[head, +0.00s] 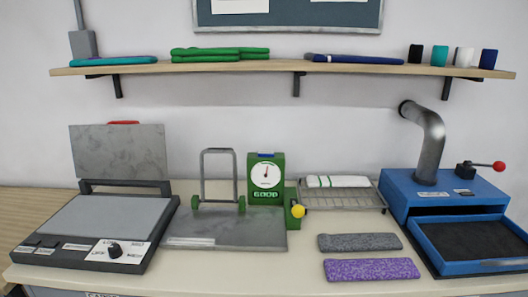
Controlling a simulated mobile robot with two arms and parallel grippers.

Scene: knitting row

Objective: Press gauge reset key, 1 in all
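A green gauge (265,178) with a white round dial and a dark display below it stands at the back middle of the table. Its needle points roughly upward. Neither of my grippers is in view.
An open flat press (95,225) stands left. A metal handle frame (218,178) rises from the plate. A wire rack (345,197) holds white cloth. Grey (360,242) and purple (371,269) strips lie in front. A blue machine (440,190) with pipe and open drawer stands right.

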